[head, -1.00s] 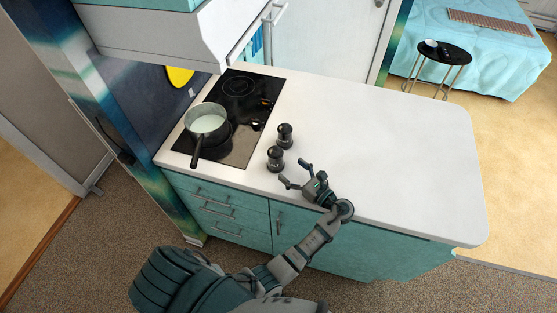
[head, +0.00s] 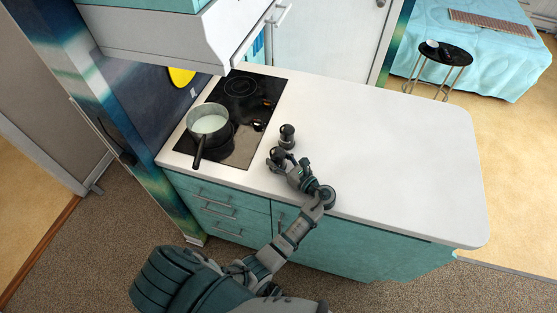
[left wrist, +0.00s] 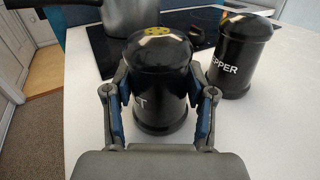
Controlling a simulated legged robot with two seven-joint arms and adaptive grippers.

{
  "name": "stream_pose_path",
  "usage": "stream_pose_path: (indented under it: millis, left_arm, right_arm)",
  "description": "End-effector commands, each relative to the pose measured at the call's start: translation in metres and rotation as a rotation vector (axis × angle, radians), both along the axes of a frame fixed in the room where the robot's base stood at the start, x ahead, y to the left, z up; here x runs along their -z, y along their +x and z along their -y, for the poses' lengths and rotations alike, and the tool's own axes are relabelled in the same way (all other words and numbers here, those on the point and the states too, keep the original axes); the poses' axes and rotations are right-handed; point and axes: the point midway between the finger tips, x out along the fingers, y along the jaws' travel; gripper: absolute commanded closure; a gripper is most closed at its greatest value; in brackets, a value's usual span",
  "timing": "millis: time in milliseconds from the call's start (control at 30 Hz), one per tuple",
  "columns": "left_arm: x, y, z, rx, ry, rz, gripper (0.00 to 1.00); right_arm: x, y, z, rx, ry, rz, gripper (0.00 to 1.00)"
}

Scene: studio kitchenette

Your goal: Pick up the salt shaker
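The salt shaker is a black, domed cylinder with a yellow holed top; it stands upright in the left wrist view (left wrist: 160,75), the end of its white label showing. In the head view it is mostly hidden by my left gripper (head: 279,161). In the left wrist view the two blue-padded fingers (left wrist: 158,88) are on either side of the salt shaker, set wide and close to its sides. I see no clear squeeze. My right gripper is not in view.
A similar black pepper shaker (head: 287,136) stands just behind, and to the right in the left wrist view (left wrist: 240,58). A pot (head: 210,124) with pale contents sits on the black cooktop (head: 243,118). The white counter (head: 390,150) is clear to the right.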

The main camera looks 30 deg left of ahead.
Motion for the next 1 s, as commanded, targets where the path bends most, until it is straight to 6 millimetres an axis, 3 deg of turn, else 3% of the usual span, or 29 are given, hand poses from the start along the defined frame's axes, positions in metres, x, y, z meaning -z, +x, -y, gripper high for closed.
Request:
stream_pose_path:
  millis: [67,367,467,600,767,1000]
  left_arm:
    - [0.0,0.0,0.0,-0.001,0.0,-0.001,0.85]
    - [-0.005,0.0,0.001,-0.001,0.001,0.001,0.85]
    - [-0.019,0.0,0.001,-0.001,0.0,0.005,0.85]
    - [-0.05,0.0,0.001,-0.001,0.0,0.008,0.85]
    - [-0.082,0.0,0.001,-0.001,0.001,0.005,0.85]
    - [-0.119,0.01,-0.014,0.064,0.036,-0.047,0.85]
  right_arm:
    - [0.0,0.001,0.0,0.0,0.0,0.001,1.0]
    - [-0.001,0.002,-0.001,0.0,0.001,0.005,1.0]
    - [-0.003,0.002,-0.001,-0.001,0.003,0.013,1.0]
    - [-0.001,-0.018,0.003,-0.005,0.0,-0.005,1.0]
    - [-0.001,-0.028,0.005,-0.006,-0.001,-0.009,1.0]
    - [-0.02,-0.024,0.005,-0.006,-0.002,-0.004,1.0]
